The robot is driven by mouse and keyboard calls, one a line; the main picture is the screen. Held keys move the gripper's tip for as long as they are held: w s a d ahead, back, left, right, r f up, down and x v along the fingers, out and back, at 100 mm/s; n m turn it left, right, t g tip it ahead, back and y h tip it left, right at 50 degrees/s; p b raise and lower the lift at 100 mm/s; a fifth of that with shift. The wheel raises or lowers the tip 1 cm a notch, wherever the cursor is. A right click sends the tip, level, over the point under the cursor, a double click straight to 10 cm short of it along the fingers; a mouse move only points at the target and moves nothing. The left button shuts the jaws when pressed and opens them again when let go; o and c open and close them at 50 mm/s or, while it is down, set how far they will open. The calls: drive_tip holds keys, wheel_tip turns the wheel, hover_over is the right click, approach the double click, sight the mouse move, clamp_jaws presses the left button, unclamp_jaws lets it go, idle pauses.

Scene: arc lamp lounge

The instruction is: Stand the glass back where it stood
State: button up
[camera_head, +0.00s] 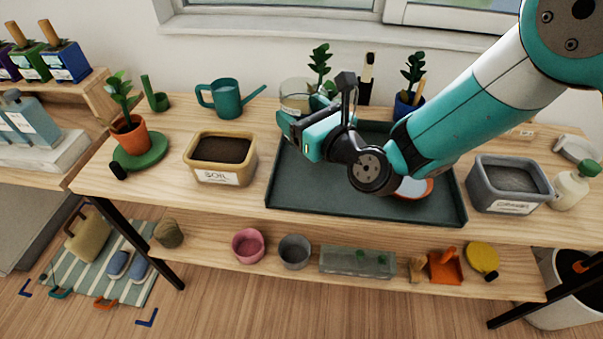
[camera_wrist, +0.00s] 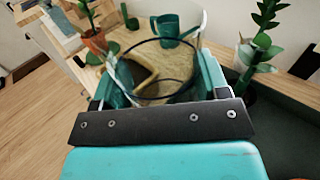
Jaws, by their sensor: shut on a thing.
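The glass (camera_head: 294,88) is a clear, wide cylinder, seen behind my gripper near the back left corner of the dark tray. My gripper (camera_head: 313,110) is shut on it. In the wrist view the dark round rim of the glass (camera_wrist: 187,82) shows between the two teal fingers (camera_wrist: 163,85), and the bench shows through it. My gripper hides much of the glass in the head view. I cannot tell whether its base touches the bench.
The tray (camera_head: 290,195) holds an orange-rimmed bowl (camera_head: 425,190). A soil tub (camera_head: 220,178), watering can (camera_head: 226,97) and potted plant (camera_head: 130,135) stand left. Behind are a plant (camera_head: 319,62) and blue pot (camera_head: 407,108). A grey tub (camera_head: 510,187) stands right. The tray's front left is clear.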

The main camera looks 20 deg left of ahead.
wheel_tip(320, 180, down, 15)
drive_tip(key=b, duration=0.3)
drive_tip(key=shift+r, duration=0.1)
drive_tip(key=o, duration=1.1)
drive_tip(key=shift+f, duration=0.2)
drive_tip(key=shift+c, duration=0.2)
